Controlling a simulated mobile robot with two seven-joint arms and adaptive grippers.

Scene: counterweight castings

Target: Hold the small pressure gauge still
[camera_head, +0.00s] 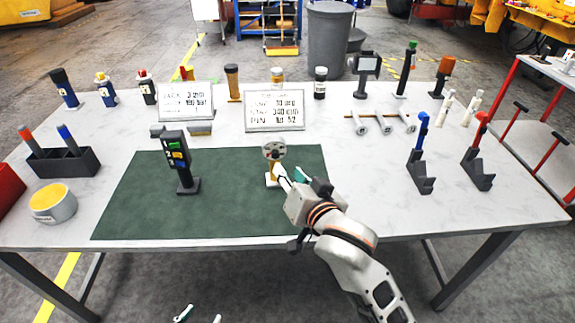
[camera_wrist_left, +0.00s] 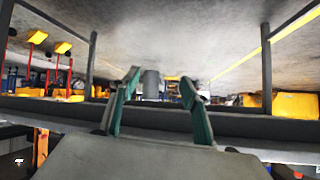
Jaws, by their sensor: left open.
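My left gripper (camera_head: 200,316) is low at the bottom edge of the head view, in front of the table. Its two teal fingers also show in the left wrist view (camera_wrist_left: 160,90), wide apart with nothing between them.
A dark handheld device (camera_head: 177,156) stands on the mat to the left. Two sign plates (camera_head: 275,110) stand behind the gauge. A black holder (camera_head: 63,162) and yellow-topped bowl (camera_head: 53,203) are at left; blue (camera_head: 421,165) and red (camera_head: 478,165) handled tools stand at right.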

